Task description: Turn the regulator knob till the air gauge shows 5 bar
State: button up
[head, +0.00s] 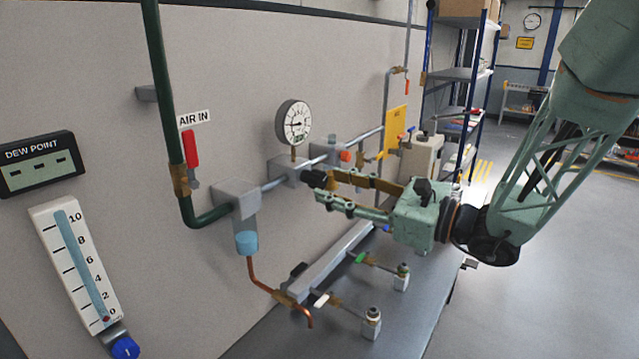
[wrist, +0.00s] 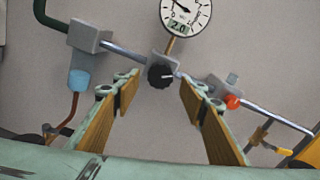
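The regulator is a grey block (head: 288,169) on the wall pipe, with a round black knob (wrist: 160,76) bearing a pale pointer mark directed right in the wrist view. The air gauge (head: 294,122) is a round white dial above the regulator; in the wrist view the gauge (wrist: 184,14) is cut off at the top and its small window seems to read 2.0. My gripper (head: 322,187) is open, fingers pointing at the wall. In the wrist view the knob shows between the spread fingertips, with a gap on each side; its exact depth from the tips is unclear.
A grey block with a blue bowl (head: 247,242) hangs left of the regulator. An orange-red button (head: 346,156) sits on the pipe to its right. A red-handled valve (head: 191,150) is up left. Below is a bench with a manifold (head: 330,262) and small valves.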

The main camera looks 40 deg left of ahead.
aim_at(323, 183)
jog(key=shift+s+a, duration=0.1)
jog(key=shift+a, duration=2.2)
jog(key=c, duration=0.9)
